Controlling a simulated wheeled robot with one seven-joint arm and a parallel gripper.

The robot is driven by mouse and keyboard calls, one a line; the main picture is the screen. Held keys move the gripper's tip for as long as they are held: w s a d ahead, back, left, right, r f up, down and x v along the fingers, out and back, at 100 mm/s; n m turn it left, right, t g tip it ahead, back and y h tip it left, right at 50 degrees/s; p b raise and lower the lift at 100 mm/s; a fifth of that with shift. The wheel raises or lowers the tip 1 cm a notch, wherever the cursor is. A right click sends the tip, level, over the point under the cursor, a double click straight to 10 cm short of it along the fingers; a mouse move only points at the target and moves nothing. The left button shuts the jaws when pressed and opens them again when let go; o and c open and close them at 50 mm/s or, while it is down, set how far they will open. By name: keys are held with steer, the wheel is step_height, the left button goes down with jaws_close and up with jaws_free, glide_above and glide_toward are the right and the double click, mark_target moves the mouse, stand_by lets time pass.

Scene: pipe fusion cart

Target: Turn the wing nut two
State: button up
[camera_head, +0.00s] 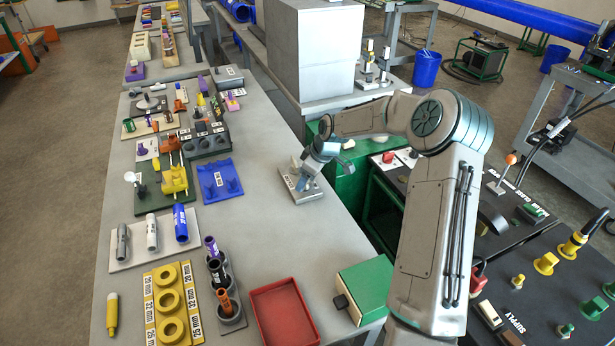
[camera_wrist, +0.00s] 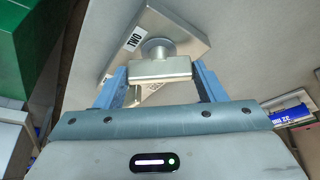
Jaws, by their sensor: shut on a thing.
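The wing nut two (camera_wrist: 160,69) is a metal bar on a round stem, standing on a grey metal base plate (camera_wrist: 198,40) with a label reading TWO. My gripper (camera_wrist: 161,80) has one blue finger at each end of the bar and is shut on the wing nut. In the head view my gripper (camera_head: 303,182) reaches down over the base plate (camera_head: 313,194), which lies near the right edge of the grey table. The gripper mostly hides the wing nut there.
A blue plate (camera_head: 220,178) with several pegs lies left of the base plate. A red tray (camera_head: 283,312) and a green box (camera_head: 365,288) are at the table's front right. The table between the base plate and the red tray is clear. A dark control panel (camera_head: 540,270) stands at right.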

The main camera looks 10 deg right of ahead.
steer(key=o, duration=1)
steer(key=b+v, duration=0.1)
steer(key=v, duration=1.3)
steer(key=shift+a+b, duration=0.1)
steer(key=shift+b, duration=0.25)
steer(key=s+a+m+h, duration=0.1)
steer(key=s+m, duration=0.2)
steer(key=s, duration=0.8)
steer(key=s+a+r+m+h, duration=0.1)
steer(key=s+a+m, duration=0.1)
steer(key=s, duration=1)
steer(key=s+a+r+m+h, duration=0.1)
steer(key=s+m, duration=0.4)
steer(key=s, duration=0.6)
steer(key=shift+s+a+r+h, duration=0.25)
steer(key=shift+s+h, duration=0.05)
